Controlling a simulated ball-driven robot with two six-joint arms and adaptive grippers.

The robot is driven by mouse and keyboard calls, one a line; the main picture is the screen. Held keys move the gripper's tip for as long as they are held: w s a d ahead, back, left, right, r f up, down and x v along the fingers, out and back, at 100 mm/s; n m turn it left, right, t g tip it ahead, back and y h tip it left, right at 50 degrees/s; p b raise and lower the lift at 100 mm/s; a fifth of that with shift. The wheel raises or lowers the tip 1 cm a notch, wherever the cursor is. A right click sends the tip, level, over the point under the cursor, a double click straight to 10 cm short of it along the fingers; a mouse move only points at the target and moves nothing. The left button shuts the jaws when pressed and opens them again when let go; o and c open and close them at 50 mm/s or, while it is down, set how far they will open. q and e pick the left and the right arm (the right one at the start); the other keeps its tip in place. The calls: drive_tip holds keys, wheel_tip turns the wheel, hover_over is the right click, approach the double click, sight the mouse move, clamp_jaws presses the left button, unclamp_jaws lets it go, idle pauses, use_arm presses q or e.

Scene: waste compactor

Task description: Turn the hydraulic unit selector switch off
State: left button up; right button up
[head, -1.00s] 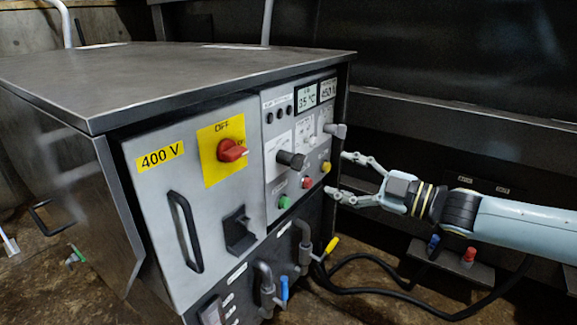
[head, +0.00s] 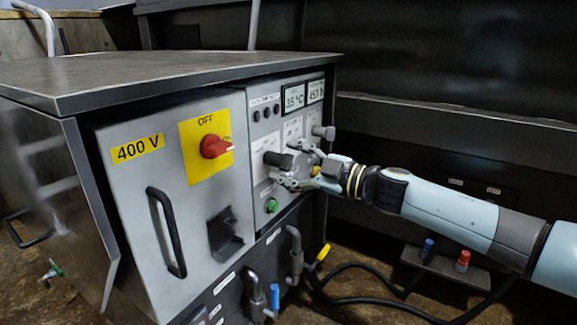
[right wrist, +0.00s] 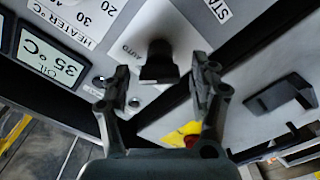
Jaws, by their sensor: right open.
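A black selector knob (head: 278,160) sticks out of the grey control panel (head: 262,125); its label is too small to read in the head view. My right gripper (head: 290,166) is open at this knob, coming from the right. In the right wrist view a black knob (right wrist: 158,62) beside the word AUTO lies between and just ahead of the open fingertips (right wrist: 162,82). I see no clear contact. A second dark knob (head: 323,132) sits farther right on the panel. My left gripper is not in view.
A red rotary switch (head: 214,147) sits on a yellow plate left of the panel. A green button (head: 271,205) is below the knob; a yellow button (head: 316,171) is partly behind my gripper. Pipes with a blue valve handle (head: 275,297) and a yellow one (head: 323,252) stick out below.

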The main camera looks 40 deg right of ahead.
drive_tip(key=shift+w+a, duration=0.1)
drive_tip(key=shift+w, duration=0.2)
